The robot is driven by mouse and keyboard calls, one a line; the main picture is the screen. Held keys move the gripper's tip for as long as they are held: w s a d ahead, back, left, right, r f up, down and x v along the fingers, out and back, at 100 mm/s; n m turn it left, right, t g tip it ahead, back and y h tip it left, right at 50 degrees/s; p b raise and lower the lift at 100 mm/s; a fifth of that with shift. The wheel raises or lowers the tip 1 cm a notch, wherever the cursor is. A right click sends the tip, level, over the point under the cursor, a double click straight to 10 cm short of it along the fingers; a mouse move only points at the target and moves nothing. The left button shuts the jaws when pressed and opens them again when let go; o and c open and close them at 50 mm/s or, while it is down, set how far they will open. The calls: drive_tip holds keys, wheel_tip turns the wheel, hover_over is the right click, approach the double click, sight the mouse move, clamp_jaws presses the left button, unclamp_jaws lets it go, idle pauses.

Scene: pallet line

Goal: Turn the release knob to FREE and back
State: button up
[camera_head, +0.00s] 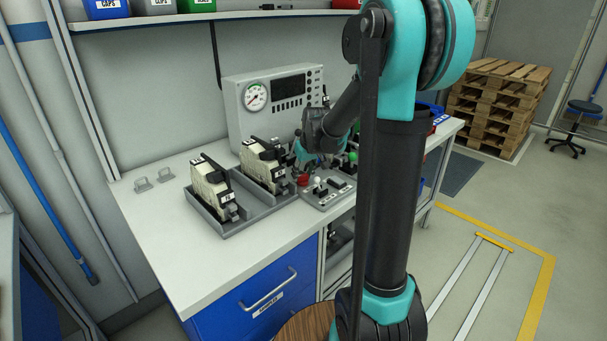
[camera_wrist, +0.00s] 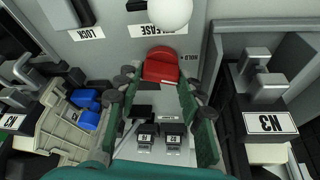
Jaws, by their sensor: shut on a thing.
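The red release knob (camera_head: 303,180) is on the grey control panel (camera_head: 338,193) on the bench. In the wrist view the red knob (camera_wrist: 161,65) lies between my fingertips, below an upside-down RELEASE label (camera_wrist: 158,30). A HOLD label (camera_wrist: 192,67) is just right of it; no FREE label can be read. My gripper (camera_head: 303,164) reaches down onto the panel, and its green fingers (camera_wrist: 160,78) are shut on the knob. Which mark the knob points to cannot be told.
A white ball-topped lever (camera_wrist: 170,10) stands close by the knob, with a green one (camera_head: 353,157) farther right. Labelled units (camera_head: 211,186) sit in grey trays to the left. A gauge console (camera_head: 240,105) stands behind. My arm hides part of the bench's right side.

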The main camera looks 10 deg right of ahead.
drive_tip(key=m+h, duration=0.1)
drive_tip(key=m, duration=0.3)
drive_tip(key=shift+a+m+h, duration=0.15)
drive_tip(key=shift+m+h, duration=0.15)
drive_tip(key=shift+h, duration=0.1)
drive_tip(key=shift+a+m+h, duration=0.1)
drive_tip(key=shift+m+h, duration=0.6)
drive_tip(key=shift+m, duration=1)
drive_tip(key=o, duration=1.2)
drive_tip(key=shift+c, duration=0.2)
drive_tip(key=v, duration=1.2)
